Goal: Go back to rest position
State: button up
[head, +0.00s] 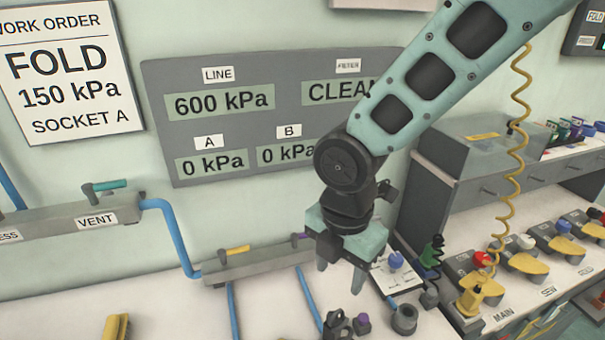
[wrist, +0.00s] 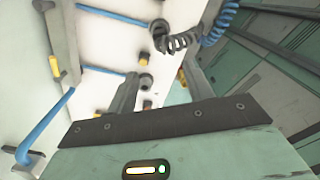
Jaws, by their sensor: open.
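My gripper (head: 341,278) hangs at the middle right in the head view, pointing down with its two fingers apart. Nothing is between the fingers. It is above the white bench, in front of the grey manifold (head: 262,266) with yellow and purple levers. In the wrist view my gripper (wrist: 163,92) also shows its two grey fingers spread, with bench fittings beyond. My teal arm reaches in from the upper right and covers part of the gauge panel (head: 215,129).
A work order sign (head: 68,68) hangs at left, reading FOLD, 150 kPa, SOCKET A. A vent manifold (head: 62,226) with a teal lever is below it. A black fitting (head: 338,326) and a grey socket (head: 404,320) stand below the gripper. Yellow pedals (head: 527,262) fill the right.

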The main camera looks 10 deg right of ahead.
jog(key=s+d+m+b, duration=0.2)
jog(key=s+m, duration=0.4)
jog(key=m, duration=0.3)
jog(key=s+d+m+b, duration=0.2)
jog(key=s+m, duration=0.4)
jog(key=m, duration=0.3)
jog(key=shift+f+m+y+b, duration=0.25)
jog(key=shift+m+y+b, duration=0.05)
jog(key=shift+b, duration=0.55)
jog(key=shift+c, duration=0.2)
